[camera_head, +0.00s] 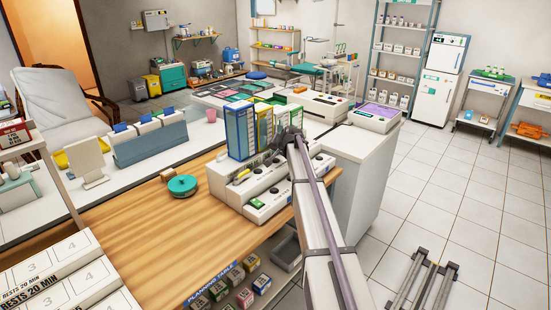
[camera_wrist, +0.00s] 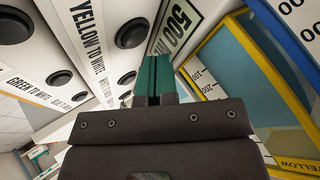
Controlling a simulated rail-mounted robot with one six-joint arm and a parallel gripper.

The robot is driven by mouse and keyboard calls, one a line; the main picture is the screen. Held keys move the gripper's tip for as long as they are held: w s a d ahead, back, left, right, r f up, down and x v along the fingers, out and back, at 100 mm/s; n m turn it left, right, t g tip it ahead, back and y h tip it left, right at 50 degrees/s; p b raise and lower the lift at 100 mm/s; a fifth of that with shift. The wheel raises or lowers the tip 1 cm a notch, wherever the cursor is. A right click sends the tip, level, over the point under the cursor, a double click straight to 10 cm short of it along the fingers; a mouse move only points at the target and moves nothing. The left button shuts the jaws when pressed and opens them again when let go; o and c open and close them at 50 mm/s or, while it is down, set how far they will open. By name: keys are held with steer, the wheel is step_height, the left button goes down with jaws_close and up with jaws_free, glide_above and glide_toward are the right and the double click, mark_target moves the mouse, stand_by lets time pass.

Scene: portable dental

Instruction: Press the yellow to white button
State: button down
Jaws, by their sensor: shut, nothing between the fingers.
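A white button panel (camera_head: 222,183) stands on the wooden counter, with several round buttons on stepped faces. In the wrist view a strip label reading YELLOW TO WHITE (camera_wrist: 88,32) lies left of my gripper, with a black round button (camera_wrist: 131,33) right beside it. My gripper (camera_wrist: 154,60) has its teal fingers shut together and empty, pointing toward the panel to the right of that button. Contact with the panel cannot be told. In the head view my gripper (camera_head: 283,142) is over the back part of the panel, and my arm hides part of it.
A GREEN TO WHITE label (camera_wrist: 38,89) and another black button (camera_wrist: 60,80) lie farther left. A yellow-framed blue panel (camera_wrist: 240,75) stands close on the right. Upright coloured holders (camera_head: 240,131) stand behind the panel. A teal round object (camera_head: 182,185) sits on the counter.

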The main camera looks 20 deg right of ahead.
mark_target(277, 159)
step_height(277, 159, up, 5)
steer(key=p, duration=0.5)
steer(key=shift+r, duration=0.1)
